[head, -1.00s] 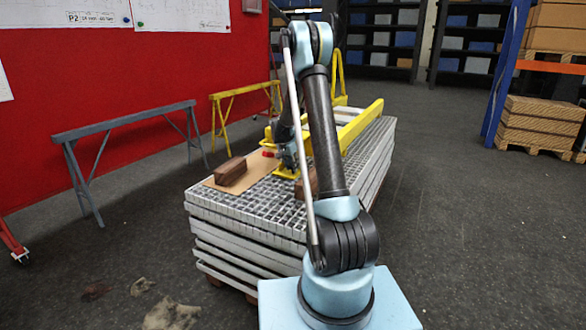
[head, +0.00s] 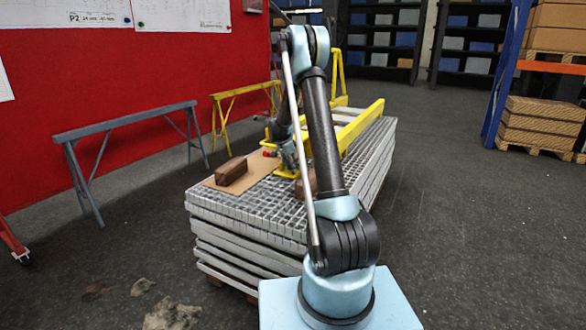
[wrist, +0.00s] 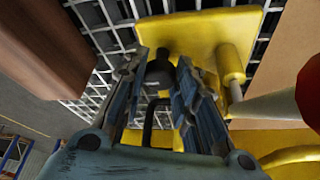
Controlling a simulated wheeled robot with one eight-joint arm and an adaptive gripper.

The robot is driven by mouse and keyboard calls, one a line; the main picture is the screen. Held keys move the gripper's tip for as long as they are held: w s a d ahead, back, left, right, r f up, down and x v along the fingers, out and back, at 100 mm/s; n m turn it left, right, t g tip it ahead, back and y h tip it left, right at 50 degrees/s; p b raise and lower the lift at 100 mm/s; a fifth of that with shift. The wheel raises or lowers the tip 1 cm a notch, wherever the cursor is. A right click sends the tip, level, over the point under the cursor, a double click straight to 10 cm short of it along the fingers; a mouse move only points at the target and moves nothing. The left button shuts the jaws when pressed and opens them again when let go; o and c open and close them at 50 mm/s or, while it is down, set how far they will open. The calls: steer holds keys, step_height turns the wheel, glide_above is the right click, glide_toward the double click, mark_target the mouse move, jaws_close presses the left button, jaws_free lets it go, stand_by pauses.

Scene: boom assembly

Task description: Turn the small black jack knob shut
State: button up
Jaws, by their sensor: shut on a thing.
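The small black jack knob (wrist: 160,68) shows in the wrist view between the two blue-grey fingers of my gripper (wrist: 164,84). My gripper is shut on it, with the knob's dark rounded end showing beyond the fingers. The yellow jack body (wrist: 205,35) lies behind and around the knob. In the head view my gripper (head: 287,158) is low over the grating stack, beside the yellow frame (head: 360,125). The knob cannot be made out there.
A brown block (head: 231,170) sits on a cardboard sheet (head: 259,176) left of my gripper. Another brown block (head: 312,184) is partly behind my arm. A red-ended piece (wrist: 309,88) is close at the right in the wrist view. The grating stack (head: 240,213) lies underneath.

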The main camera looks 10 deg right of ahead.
steer(key=o, duration=1)
steer(key=shift+o, duration=0.2)
steer(key=shift+r, duration=0.1)
steer(key=v, duration=1.1)
steer(key=shift+a+r, duration=0.15)
steer(key=shift+r, duration=0.15)
steer(key=shift+s, duration=0.1)
